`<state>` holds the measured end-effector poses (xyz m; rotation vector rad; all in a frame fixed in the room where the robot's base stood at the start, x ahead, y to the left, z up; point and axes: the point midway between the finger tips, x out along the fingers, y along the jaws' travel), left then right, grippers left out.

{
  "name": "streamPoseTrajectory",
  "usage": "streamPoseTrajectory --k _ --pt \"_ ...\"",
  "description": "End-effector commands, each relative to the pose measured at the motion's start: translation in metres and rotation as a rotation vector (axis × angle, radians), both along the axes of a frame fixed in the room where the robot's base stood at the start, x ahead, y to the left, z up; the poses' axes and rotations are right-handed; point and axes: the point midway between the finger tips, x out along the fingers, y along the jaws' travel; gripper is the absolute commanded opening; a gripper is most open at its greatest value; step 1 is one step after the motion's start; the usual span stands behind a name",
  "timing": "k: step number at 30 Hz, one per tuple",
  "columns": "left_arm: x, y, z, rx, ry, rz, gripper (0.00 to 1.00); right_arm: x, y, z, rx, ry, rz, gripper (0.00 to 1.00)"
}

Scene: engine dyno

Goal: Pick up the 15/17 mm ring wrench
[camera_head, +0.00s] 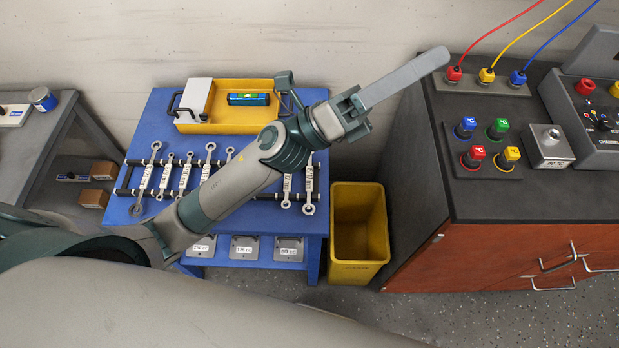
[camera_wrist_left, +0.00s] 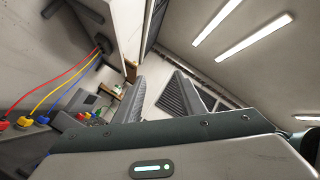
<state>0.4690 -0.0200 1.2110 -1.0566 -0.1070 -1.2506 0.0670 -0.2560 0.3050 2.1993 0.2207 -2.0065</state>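Several ring wrenches (camera_head: 185,174) lie side by side on a black rack on the blue table. Their white size labels are too small to read, so I cannot tell which is the 15/17 mm one. My left forearm crosses above the rack and hides its middle; two wrenches (camera_head: 309,184) show to the right of it. My left gripper (camera_head: 443,58) is raised above the gap between the table and the dark bench, pointing up and right, away from the wrenches. In the left wrist view its fingers (camera_wrist_left: 160,78) stand apart with nothing between them. My right gripper is not in view.
A yellow bin (camera_head: 360,235) stands between the table and the dark bench (camera_head: 548,202), which carries coloured plugs and cables. A grey table (camera_head: 32,140) stands left.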

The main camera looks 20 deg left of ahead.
Motion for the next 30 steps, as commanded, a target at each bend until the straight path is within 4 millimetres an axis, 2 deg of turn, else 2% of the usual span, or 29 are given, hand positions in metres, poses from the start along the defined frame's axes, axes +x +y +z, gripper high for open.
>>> streamPoseTrajectory --k 2,6,10,14,17,20,22,25,30 --pt "-0.024 -0.026 0.001 0.132 -0.201 -0.056 0.37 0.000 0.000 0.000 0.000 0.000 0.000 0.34" --pt "-0.065 -0.060 -0.023 0.363 -0.542 -0.160 0.37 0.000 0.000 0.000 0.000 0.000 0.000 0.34" --pt "-0.090 -0.074 -0.066 0.580 -0.851 -0.269 0.37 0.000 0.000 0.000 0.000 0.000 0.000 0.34" --pt "-0.097 -0.068 -0.120 0.801 -1.142 -0.394 0.37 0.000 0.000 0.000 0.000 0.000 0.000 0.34" --pt "-0.090 -0.048 -0.163 0.976 -1.348 -0.507 0.37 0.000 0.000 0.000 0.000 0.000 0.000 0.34" --pt "-0.071 -0.016 -0.201 1.156 -1.530 -0.637 0.37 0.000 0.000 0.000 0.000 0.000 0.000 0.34" --pt "-0.052 0.012 -0.221 1.283 -1.643 -0.739 0.37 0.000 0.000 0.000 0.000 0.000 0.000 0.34" --pt "-0.022 0.059 -0.240 1.458 -1.764 -0.897 0.37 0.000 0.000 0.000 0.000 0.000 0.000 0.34" --pt "0.019 0.127 -0.245 1.686 -1.862 -1.134 0.37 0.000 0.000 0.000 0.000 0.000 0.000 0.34"
